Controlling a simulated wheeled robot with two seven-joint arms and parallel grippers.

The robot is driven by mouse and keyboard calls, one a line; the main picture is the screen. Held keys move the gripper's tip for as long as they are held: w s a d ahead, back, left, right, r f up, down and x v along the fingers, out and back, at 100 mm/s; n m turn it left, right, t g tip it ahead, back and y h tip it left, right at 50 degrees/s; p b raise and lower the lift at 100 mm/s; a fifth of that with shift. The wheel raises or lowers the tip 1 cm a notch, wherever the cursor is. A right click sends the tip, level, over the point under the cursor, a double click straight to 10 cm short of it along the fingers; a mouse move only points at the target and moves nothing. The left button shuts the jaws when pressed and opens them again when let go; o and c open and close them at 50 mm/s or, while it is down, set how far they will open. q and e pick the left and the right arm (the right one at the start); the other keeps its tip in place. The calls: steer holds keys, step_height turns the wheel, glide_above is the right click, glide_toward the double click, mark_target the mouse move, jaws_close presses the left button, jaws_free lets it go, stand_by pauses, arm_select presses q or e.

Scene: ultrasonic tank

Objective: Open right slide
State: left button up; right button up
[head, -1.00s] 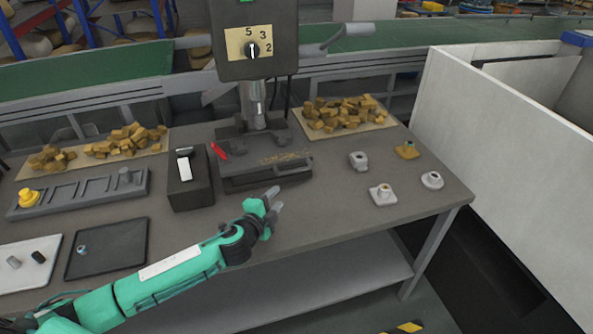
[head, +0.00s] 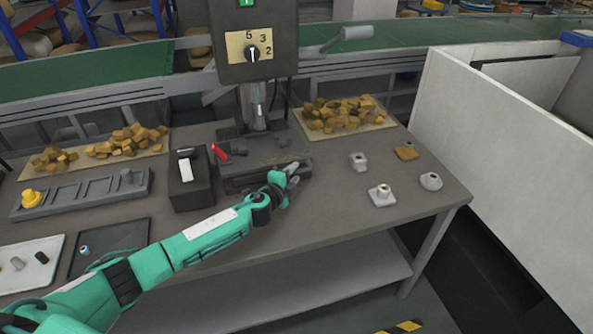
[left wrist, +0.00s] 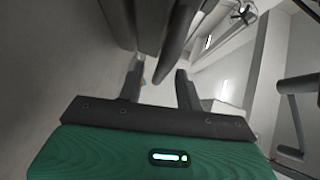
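A dark grey slotted fixture (head: 236,184) with a red lever (head: 221,152) sits on the table under the drill head. I cannot tell which of its parts is the right slide. My left gripper (head: 296,176) is at the front right end of the fixture in the head view and hides part of that end. In the left wrist view its two fingers (left wrist: 160,86) are apart with nothing held between them. A dark grey bar crosses close above the fingertips there. Whether they touch the fixture I cannot tell. My right gripper is not in view.
A grey drill press (head: 255,45) stands over the fixture. A dark box (head: 190,190) stands left of it. Several small fittings, one a grey flanged piece (head: 381,195), stand to the right. Wood blocks (head: 345,113) lie behind. The table front right is clear.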

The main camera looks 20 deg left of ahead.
arm_select(q)
steer(key=shift+x, duration=1.15)
jaws_close()
